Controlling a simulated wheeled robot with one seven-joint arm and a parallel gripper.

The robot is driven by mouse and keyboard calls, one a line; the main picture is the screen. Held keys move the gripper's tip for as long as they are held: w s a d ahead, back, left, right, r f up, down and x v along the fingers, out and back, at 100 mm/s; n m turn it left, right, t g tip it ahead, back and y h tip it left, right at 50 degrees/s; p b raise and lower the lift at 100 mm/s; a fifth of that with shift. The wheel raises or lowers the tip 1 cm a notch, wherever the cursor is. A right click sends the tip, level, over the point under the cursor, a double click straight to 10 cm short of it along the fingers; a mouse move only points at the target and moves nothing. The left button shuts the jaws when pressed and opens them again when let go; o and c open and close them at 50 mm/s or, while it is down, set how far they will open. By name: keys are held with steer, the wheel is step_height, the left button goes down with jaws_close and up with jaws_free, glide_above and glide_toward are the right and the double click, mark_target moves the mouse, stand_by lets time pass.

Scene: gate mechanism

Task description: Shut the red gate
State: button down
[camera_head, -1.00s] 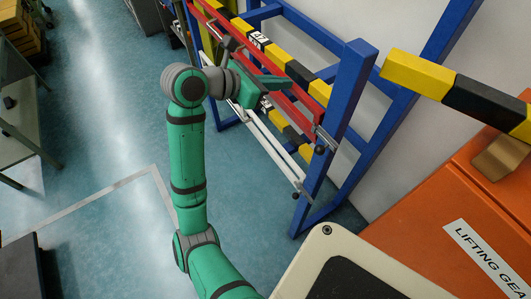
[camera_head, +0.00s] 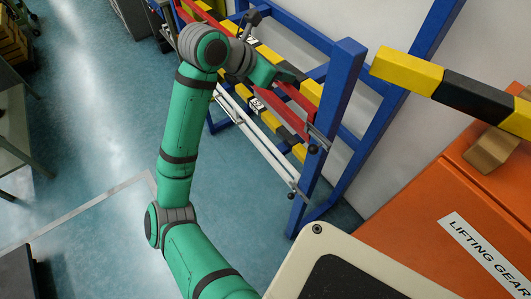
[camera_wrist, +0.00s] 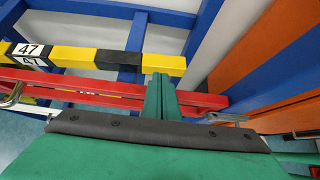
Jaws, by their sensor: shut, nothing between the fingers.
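The red gate (camera_head: 296,98) is a pair of red bars along the near side of a blue frame (camera_head: 341,82). In the wrist view its red bars (camera_wrist: 80,85) cross behind my gripper (camera_wrist: 160,88) and show again on its right. My gripper (camera_head: 290,76) is shut and empty, with its green fingers over the bars near their right-hand part. I cannot tell whether the fingers touch the red metal. A grey metal fitting (camera_head: 319,137) with a black knob sits at the gate's right end. My arm hides part of the gate.
Yellow and black striped bars (camera_head: 272,58) run behind the red bars. White rails (camera_head: 262,138) lie below on the near side. An orange cabinet (camera_head: 420,225) stands at right, under another striped bar (camera_head: 450,88). Blue floor (camera_head: 100,120) at left is open.

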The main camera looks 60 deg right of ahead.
steer(key=shift+a, duration=0.1)
steer(key=a, duration=0.1)
steer(key=w+a, duration=0.1)
steer(key=a, duration=0.1)
steer(key=shift+w+a+f, duration=0.15)
steer(key=shift+w, duration=0.05)
steer(key=shift+w+a+r, duration=0.1)
steer(key=shift+r, duration=0.5)
step_height(320, 180, up, 8)
steer(key=s+d, duration=0.1)
steer(key=d, duration=0.1)
steer(key=shift+s+d+r, duration=0.15)
steer(key=shift+d+r, duration=0.1)
steer(key=shift+d, duration=0.15)
